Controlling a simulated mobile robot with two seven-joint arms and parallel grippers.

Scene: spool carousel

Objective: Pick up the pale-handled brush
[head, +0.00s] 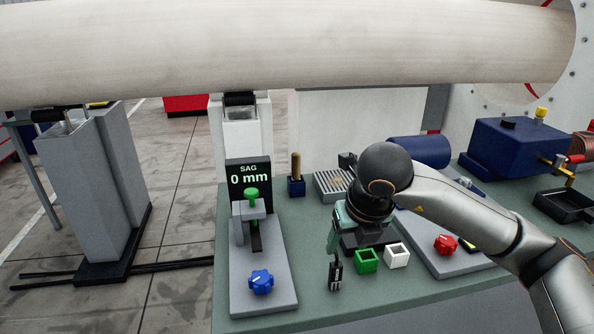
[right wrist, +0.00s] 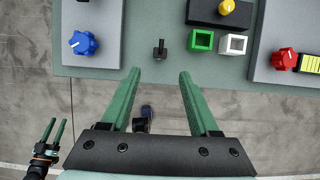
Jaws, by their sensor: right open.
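An upright pale tan handle (head: 296,164), which looks like the brush, stands in a small dark blue holder (head: 297,187) at the back of the bench. Its lower end is hidden in the holder. My right gripper (head: 334,240) is to the right of it and nearer the front, apart from it. In the right wrist view, my right gripper (right wrist: 159,75) is open and empty, its green fingers wide apart near the bench's front edge. The brush does not show there. My left gripper (right wrist: 53,130) shows only in that view, at the lower left, its fingers apart and empty.
A small black upright piece (head: 335,276) stands near the front edge, with a green cup (head: 367,260) and a white cup (head: 397,256) beside it. The sag gauge stand (head: 249,175) is left of the holder; a ridged grey tray (head: 322,184) is right of it.

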